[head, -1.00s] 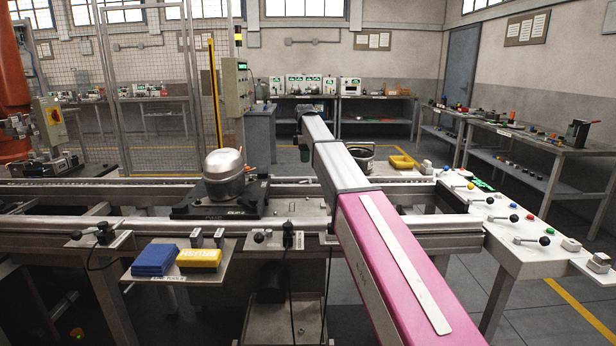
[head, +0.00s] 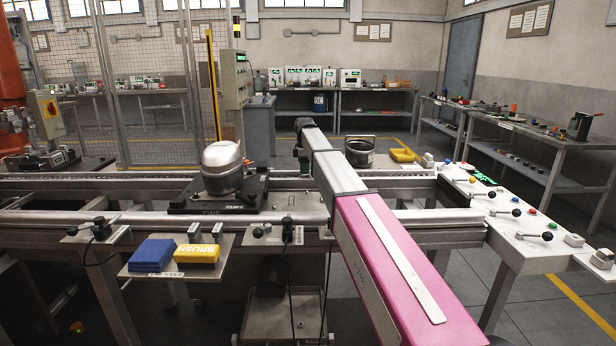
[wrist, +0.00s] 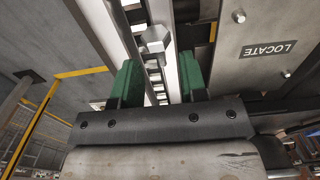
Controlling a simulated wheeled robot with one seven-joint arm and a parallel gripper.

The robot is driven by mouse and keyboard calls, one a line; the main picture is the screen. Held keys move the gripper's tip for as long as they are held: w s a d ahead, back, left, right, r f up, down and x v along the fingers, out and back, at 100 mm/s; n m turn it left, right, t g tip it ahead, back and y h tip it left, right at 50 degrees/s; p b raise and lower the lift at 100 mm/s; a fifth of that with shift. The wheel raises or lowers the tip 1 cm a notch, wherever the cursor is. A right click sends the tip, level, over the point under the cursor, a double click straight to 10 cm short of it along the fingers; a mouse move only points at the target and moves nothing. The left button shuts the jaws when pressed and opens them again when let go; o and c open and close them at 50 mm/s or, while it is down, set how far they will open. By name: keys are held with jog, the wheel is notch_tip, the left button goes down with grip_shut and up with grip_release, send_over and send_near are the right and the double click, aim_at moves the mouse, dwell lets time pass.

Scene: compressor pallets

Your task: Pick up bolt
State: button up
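In the wrist view, a grey metal bolt (wrist: 155,38) with a hexagonal head shows just past my fingertips, over a narrow rail with a slotted chain-like strip. My gripper (wrist: 158,76) is open, with its two green fingers apart and nothing between them. The bolt lines up roughly with the gap between the fingers and appears clear of both. I cannot tell how far below the fingers it is.
A metal plate marked LOCATE (wrist: 250,45) lies right of the rail. In the head view, a compressor (head: 222,167) sits on a black pallet (head: 190,207) on the conveyor. A control panel (head: 500,248) stands right.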

notch_tip(320, 180, down, 2)
jog(key=shift+f, duration=0.1)
jog(key=c, duration=0.6)
jog(key=shift+c, duration=0.2)
